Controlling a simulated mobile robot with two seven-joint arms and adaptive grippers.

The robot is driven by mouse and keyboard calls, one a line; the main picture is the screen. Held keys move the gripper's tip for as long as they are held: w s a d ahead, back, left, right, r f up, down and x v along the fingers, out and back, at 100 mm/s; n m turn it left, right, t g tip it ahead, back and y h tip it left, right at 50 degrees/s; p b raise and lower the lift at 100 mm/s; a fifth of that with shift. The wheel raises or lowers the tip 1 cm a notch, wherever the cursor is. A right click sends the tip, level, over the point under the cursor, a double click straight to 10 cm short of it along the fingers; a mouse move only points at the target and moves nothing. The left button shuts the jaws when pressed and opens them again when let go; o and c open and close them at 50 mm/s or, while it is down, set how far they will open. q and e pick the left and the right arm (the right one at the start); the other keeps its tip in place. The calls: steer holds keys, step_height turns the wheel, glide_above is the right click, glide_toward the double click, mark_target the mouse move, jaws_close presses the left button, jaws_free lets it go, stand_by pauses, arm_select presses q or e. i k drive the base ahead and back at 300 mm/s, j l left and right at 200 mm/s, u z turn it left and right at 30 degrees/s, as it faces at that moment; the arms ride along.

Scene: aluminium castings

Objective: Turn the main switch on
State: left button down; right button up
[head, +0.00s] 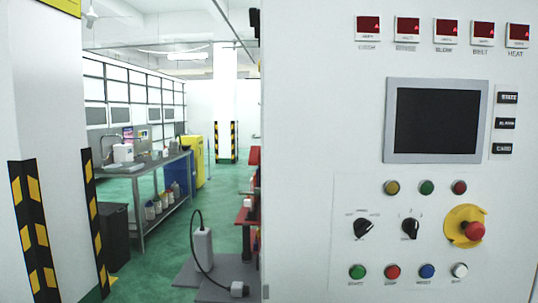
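A white control cabinet (310,150) fills the right half of the head view. Two black rotary knobs sit on its lower panel: a left knob (363,228), turned at a slant, and a right knob (410,229), closer to upright. Their small labels are too blurred to read, so I cannot tell which one is the main switch. A red mushroom button (473,231) on a yellow plate (458,217) is to the right of the knobs. Neither of my grippers is in view.
A dark screen (436,121) and red displays (368,28) are above the knobs; several coloured buttons (392,272) surround them. At left are a striped pillar (35,225) and a workbench (140,172). A white canister (202,248) with a hose stands near the cabinet. Green floor is open between.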

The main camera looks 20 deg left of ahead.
mark_target(254, 156)
steer(key=j, duration=0.45)
steer(key=k+j, duration=0.15)
steer(key=j, duration=0.75)
steer(key=k+z, duration=0.05)
